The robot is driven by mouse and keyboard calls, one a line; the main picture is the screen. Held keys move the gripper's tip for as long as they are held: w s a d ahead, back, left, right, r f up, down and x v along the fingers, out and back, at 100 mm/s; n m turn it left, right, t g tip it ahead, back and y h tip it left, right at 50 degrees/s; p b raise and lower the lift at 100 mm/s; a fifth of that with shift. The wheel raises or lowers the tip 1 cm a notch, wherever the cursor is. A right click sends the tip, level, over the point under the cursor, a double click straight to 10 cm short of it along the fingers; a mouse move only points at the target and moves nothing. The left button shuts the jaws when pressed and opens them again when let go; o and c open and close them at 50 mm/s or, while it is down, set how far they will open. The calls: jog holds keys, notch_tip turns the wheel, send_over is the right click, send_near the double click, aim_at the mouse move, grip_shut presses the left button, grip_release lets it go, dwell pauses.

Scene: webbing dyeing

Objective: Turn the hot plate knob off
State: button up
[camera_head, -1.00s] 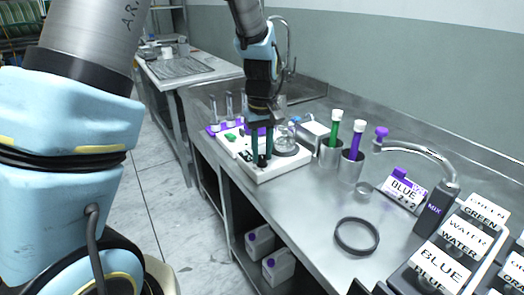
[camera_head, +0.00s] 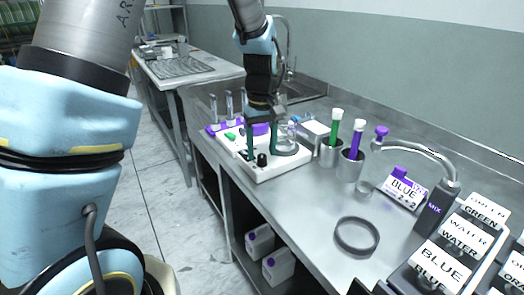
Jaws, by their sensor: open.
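The white hot plate (camera_head: 296,166) stands on the metal counter, in the middle of the head view. Its black knob (camera_head: 262,160) sits at the front left corner. My gripper (camera_head: 263,156) reaches down over the hot plate with its two dark green fingers spread apart. The fingertips are on either side of the knob, and I see a gap between them and the knob. Which way the knob is turned is too small to tell. My gripper hides part of the hot plate top and of the glass vessel (camera_head: 291,130) behind it.
Metal cups hold a green-filled tube (camera_head: 335,128) and a purple-filled tube (camera_head: 356,138) to the right. A tube rack (camera_head: 222,125) is behind left. The front counter is mostly clear.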

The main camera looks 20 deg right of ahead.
aim_at(262, 155)
notch_tip(262, 155, up, 10)
jog(key=b, duration=0.1)
dwell(0.5)
jog(key=s+a+f, duration=0.1)
jog(key=a+f, duration=0.3)
jog(key=a, duration=1)
jog(key=s+a+f+t, duration=0.1)
jog(key=a+f, duration=0.3)
jog(key=a, duration=1.1)
jog(key=shift+s+a+m+t, duration=0.15)
jog(key=shift+s+m+t, duration=0.15)
jog(key=shift+s, duration=0.4)
